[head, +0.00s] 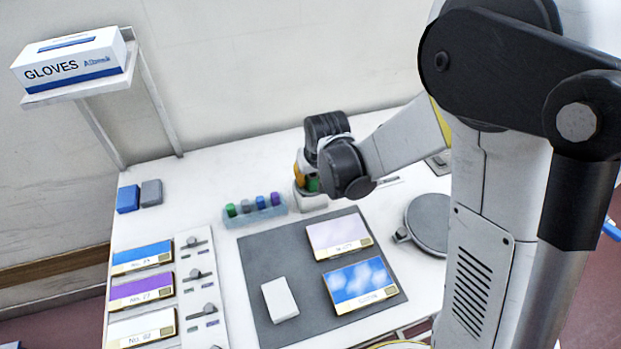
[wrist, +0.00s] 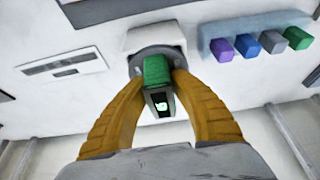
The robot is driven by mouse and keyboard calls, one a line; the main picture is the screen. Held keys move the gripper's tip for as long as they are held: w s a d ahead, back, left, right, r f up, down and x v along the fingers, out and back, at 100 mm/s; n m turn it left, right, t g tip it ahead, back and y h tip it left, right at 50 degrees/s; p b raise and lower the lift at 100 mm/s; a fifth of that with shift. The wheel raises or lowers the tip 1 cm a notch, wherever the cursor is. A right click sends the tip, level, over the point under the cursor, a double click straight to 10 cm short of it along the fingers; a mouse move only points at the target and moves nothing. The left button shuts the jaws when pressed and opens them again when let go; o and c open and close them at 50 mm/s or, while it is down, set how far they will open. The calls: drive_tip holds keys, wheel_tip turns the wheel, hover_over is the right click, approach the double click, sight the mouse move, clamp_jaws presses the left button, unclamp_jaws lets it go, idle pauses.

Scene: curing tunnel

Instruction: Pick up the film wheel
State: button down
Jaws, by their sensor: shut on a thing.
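A green block-like piece with a dark face and a pale green mark, which seems to be the film wheel (wrist: 157,72), shows between my fingers in the wrist view. My gripper (wrist: 160,85) is shut on it, one yellow finger on each side. The piece is at a dark round seat on a white holder (wrist: 155,38); I cannot tell whether it is still seated or just clear. In the head view my gripper (head: 305,178) is over the white holder (head: 312,201), and my wrist hides most of the piece.
A pale blue rack (head: 256,215) with several small coloured blocks stands just left of the holder. A grey mat (head: 265,262) with cards and a white block lies in front. A round grey plate (head: 430,222) is at right. A glove box (head: 70,62) sits on a shelf.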

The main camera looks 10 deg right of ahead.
wheel_tip(320, 180, up, 11)
drive_tip(key=p, duration=0.4)
drive_tip(key=shift+f, duration=0.1)
wheel_tip(320, 180, up, 7)
drive_tip(key=p, duration=0.5)
idle(0.3)
